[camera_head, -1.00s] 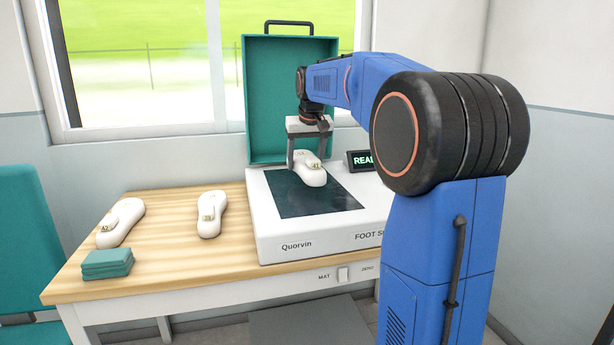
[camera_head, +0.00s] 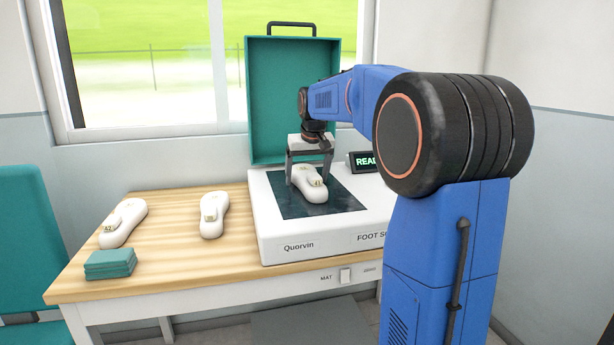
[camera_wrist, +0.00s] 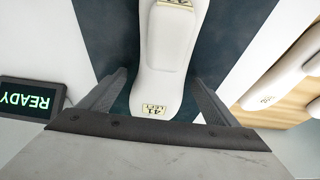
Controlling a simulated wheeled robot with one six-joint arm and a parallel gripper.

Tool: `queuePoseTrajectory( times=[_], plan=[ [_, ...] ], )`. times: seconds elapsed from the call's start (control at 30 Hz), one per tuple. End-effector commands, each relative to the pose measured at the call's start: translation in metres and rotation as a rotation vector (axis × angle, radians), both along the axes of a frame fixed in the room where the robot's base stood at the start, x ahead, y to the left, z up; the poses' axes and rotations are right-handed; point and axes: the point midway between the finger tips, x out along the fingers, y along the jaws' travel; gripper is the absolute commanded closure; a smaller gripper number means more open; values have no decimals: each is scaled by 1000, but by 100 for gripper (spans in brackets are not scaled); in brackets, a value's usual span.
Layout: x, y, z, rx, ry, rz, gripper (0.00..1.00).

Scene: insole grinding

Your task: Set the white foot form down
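The white foot form (camera_head: 313,187) lies on the dark mat (camera_head: 346,200) of the foot scanner. My gripper (camera_head: 309,178) is above the mat with one finger on each side of the form. In the wrist view, the form (camera_wrist: 168,45) lies lengthwise between the fingers, its "41 LEFT" label near my palm. Dark strips show between the form and both fingers of my gripper (camera_wrist: 163,80), so it looks open and not pressing on it. The far end of the form runs out of the wrist view.
Two more white forms (camera_head: 124,222) (camera_head: 213,214) lie on the wooden table top (camera_head: 185,255), left of the scanner (camera_head: 325,240). Green pads (camera_head: 110,263) are stacked at the front left. An open green case (camera_head: 268,110) stands behind. The display (camera_head: 362,162) reads READY.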

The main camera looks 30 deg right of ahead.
Motion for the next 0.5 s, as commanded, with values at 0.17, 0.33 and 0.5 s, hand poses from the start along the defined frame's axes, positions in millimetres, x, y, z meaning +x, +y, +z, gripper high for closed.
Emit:
queuePoseTrajectory(
  times=[0.17, 0.33, 0.5],
  plan=[
    [0, 0, 0, 0, 0, 0, 17],
    [-1, 0, 5, 0, 0, 0, 17],
    [-9, 3, 27, -1, -3, 0, 17]
  ],
)
